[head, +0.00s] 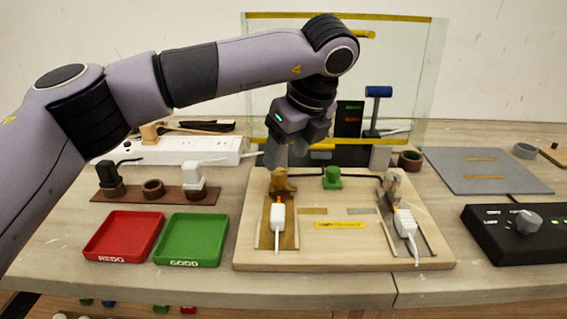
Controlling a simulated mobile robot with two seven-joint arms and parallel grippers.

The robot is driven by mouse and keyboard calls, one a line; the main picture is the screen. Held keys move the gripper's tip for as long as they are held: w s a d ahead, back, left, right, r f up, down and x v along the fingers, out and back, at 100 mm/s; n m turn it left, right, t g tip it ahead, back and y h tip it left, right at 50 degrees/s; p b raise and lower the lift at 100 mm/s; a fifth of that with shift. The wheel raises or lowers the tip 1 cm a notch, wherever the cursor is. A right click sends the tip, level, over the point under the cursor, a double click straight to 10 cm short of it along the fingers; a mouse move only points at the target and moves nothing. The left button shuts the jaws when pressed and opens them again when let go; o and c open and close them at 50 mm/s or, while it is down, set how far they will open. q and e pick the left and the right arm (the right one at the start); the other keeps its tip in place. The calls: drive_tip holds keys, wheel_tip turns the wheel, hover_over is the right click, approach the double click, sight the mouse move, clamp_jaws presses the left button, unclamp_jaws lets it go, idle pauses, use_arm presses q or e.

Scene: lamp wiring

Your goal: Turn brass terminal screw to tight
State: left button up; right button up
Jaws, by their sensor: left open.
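The brass terminal screw (279,181) stands at the left of the wooden board (330,257), at the top of a brass strip with a white plug-like connector (278,217) on it. A green screw (332,178) stands at the board's back middle. A silver screw (392,182) stands at the right, above another white connector (405,222). My left gripper (287,152) points down just above and behind the brass screw, open. Whether its fingers touch the screw cannot be told. My right gripper is not in view.
A red tray (124,259) and a green tray (190,262) lie left of the board. A white power strip (165,151) is behind them. A glass panel (410,80) stands at the back. A black control box (515,256) with a knob and a grey mat (485,186) are at right.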

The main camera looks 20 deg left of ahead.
sight(279, 171)
use_arm(q)
drive_tip(key=x, duration=0.4)
drive_tip(key=shift+s, duration=0.1)
drive_tip(key=shift+a+f, duration=0.1)
drive_tip(key=shift+f, duration=0.3)
drive_tip(key=c, duration=1)
drive_tip(key=shift+c, duration=0.2)
